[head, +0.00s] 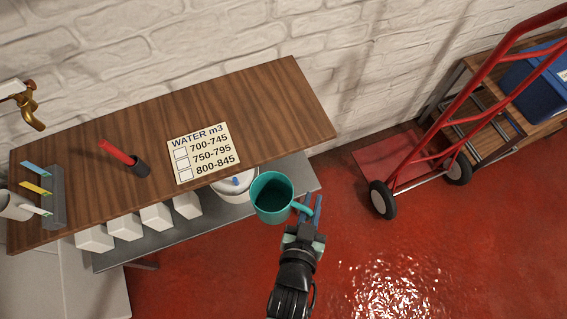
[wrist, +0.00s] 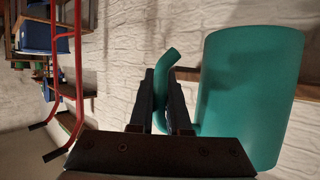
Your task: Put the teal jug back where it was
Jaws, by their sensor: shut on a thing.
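The teal jug (head: 271,198) is held upright in the air beside the front edge of the wooden table, above the red floor. In the head view its open mouth faces up and its handle points right. My gripper (head: 308,212) is shut on the handle. In the wrist view the jug (wrist: 250,95) fills the right side, and my gripper's fingers (wrist: 165,95) close around the handle, whose curved end shows above them. I cannot see what is inside the jug.
The wooden table (head: 240,98) holds a WATER m3 card (head: 204,152), a red marker in a dark holder (head: 141,166) and a rack (head: 58,197) with coloured tags. A lower grey shelf (head: 217,219) holds white blocks and a white container (head: 235,184). A red hand truck (head: 460,120) stands right. The table's right end is clear.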

